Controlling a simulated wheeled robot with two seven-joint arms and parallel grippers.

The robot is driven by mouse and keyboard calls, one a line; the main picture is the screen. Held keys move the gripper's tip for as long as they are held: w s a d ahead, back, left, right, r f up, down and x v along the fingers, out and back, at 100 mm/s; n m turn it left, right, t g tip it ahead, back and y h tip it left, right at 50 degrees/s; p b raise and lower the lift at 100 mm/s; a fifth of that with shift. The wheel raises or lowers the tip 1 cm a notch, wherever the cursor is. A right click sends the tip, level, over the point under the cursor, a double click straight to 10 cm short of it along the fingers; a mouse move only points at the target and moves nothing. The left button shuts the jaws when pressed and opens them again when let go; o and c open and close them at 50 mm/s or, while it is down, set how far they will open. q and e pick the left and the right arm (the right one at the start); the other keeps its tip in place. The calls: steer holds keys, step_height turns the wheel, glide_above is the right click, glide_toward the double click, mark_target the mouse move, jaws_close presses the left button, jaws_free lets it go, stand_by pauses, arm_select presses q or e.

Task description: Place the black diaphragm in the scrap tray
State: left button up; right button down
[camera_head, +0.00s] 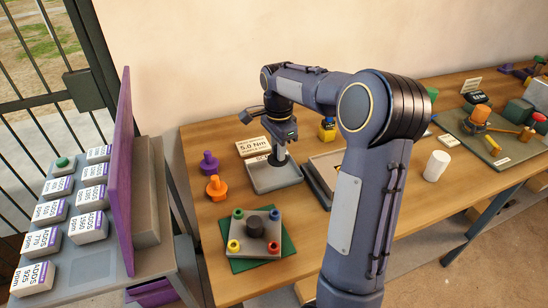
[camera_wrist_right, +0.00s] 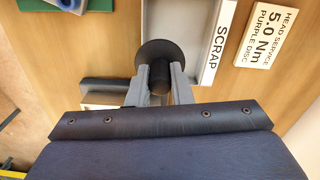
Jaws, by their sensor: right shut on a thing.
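The black diaphragm (camera_wrist_right: 152,51) is a dark disc with a short stem. In the right wrist view my right gripper (camera_wrist_right: 162,80) is shut on the stem. In the head view my right gripper (camera_head: 280,156) points down over the grey scrap tray (camera_head: 272,184), near its back edge. The tray's light surface (camera_wrist_right: 185,14) and its SCRAP label (camera_wrist_right: 217,45) show beside the disc in the wrist view. The disc overlaps the tray's edge in that view; I cannot tell whether it touches the tray. My left gripper is not in view.
A purple knob (camera_head: 209,163) and an orange knob (camera_head: 216,188) stand left of the tray. A grey fixture (camera_head: 270,246) with coloured knobs lies in front. A sign (camera_head: 253,146) stands behind. Another tray (camera_head: 317,180) sits right, partly hidden by my arm.

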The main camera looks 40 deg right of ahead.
mark_target(275, 151)
steer(key=w+f, duration=0.2)
steer(key=f, duration=0.1)
steer(key=shift+w+d, duration=0.15)
steer(key=shift+d, duration=0.2)
steer(key=shift+f, duration=1.55)
steer(key=shift+f, duration=0.15)
steer(key=c, duration=1.3)
jaws_free()
